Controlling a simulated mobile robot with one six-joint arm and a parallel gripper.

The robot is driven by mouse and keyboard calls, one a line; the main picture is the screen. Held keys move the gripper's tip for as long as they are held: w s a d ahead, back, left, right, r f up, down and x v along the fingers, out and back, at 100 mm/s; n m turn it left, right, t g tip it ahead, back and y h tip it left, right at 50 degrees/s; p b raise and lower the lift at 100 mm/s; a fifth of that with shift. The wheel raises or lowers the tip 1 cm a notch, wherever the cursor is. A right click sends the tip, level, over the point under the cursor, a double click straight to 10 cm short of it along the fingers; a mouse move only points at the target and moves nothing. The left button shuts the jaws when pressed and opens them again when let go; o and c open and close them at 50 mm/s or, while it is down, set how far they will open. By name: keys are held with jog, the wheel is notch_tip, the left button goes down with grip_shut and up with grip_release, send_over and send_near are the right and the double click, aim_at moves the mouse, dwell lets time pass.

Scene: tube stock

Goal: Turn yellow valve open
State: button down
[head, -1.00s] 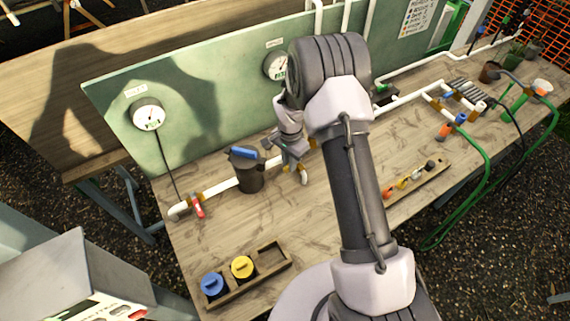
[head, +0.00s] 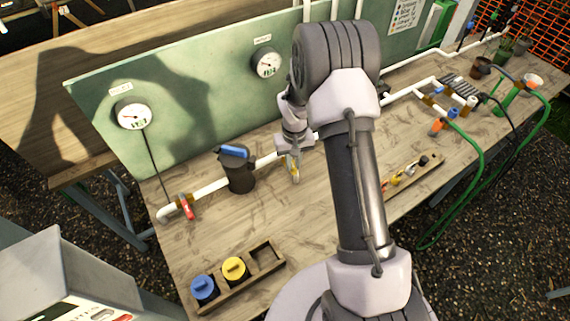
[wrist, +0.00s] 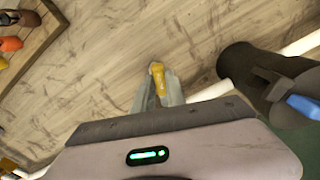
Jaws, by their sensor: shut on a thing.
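The yellow valve's handle (wrist: 157,72) shows between my fingers in the wrist view. It points out from the white pipe (wrist: 210,92), roughly crosswise to it. A little yellow of it also shows in the head view (head: 296,178), below my wrist. My gripper (wrist: 158,90) is shut on the handle; it also shows in the head view (head: 292,168). The valve body is hidden under my gripper.
A dark canister with a blue top (head: 240,172) stands on the pipe just left of my gripper. A red valve handle (head: 186,207) is further left. A wooden tray (head: 268,262) holds blue and yellow caps. Gauges (head: 131,115) hang on the green panel (head: 190,110).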

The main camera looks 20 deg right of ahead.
jog(key=shift+d+n, duration=0.4)
jog(key=shift+n, duration=0.55)
jog(key=shift+d+n, duration=0.4)
jog(key=shift+n, duration=0.55)
jog(key=shift+w, duration=0.1)
jog(key=c, duration=1.4)
grip_release()
jog(key=shift+o, duration=0.2)
notch_tip(320, 180, up, 18)
jog(key=p, duration=0.2)
jog(key=shift+f, duration=0.25)
